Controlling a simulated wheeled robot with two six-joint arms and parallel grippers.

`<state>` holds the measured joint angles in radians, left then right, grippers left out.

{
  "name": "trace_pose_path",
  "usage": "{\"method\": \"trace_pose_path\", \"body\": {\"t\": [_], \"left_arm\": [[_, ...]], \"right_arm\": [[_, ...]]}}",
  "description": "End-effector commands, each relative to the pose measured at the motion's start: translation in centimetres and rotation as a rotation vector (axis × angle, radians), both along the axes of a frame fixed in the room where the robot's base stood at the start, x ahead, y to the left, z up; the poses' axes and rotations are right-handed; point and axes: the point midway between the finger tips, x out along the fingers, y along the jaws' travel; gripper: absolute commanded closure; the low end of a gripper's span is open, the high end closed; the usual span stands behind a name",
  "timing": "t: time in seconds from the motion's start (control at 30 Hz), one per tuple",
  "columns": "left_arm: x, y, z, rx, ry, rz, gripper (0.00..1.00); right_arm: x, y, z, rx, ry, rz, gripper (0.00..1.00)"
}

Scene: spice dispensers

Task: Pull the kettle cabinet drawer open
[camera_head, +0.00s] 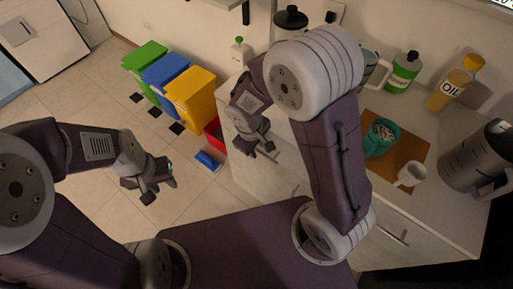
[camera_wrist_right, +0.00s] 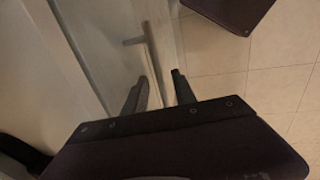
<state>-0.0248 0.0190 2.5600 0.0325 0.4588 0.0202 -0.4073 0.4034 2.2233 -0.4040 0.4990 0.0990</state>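A cabinet with pale fronts (camera_head: 258,182) stands under the counter. One bar handle (camera_head: 396,236) shows on its front at the right, and part of another (camera_head: 296,189) shows left of my right arm. In the right wrist view a bar handle (camera_wrist_right: 152,48) stands out from a pale front, ahead of the fingertips. My right gripper (camera_head: 257,150) is open beside the cabinet's left part; in its wrist view the fingers (camera_wrist_right: 160,84) are apart, with the bar's near end between or just beyond them. Contact is unclear. My left gripper (camera_head: 158,183) is open and empty over the floor.
A metal kettle (camera_head: 478,160), a white mug (camera_head: 411,175), a teal cup (camera_head: 380,137), an oil bottle (camera_head: 449,88) and a green bottle (camera_head: 403,72) stand on the counter. Coloured bins (camera_head: 190,97) stand by the wall. The tiled floor has free room.

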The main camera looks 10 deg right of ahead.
Motion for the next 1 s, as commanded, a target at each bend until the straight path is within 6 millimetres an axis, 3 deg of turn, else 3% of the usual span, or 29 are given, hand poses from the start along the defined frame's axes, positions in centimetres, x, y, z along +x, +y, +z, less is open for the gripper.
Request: {"method": "trace_pose_path", "body": {"t": [0.17,0.3,1.0], "left_arm": [[0.01,0.0,0.04,0.0,0.0,0.0,0.64],[0.01,0.0,0.04,0.0,0.0,0.0,0.64],[0.0,0.0,0.04,0.0,0.0,0.0,0.64]], "right_arm": [[-0.01,-0.01,0.04,0.0,0.0,0.0,0.67],[-0.01,-0.01,0.05,0.0,0.0,0.0,1.0],[0.02,0.02,0.08,0.001,-0.001,0.0,1.0]]}}
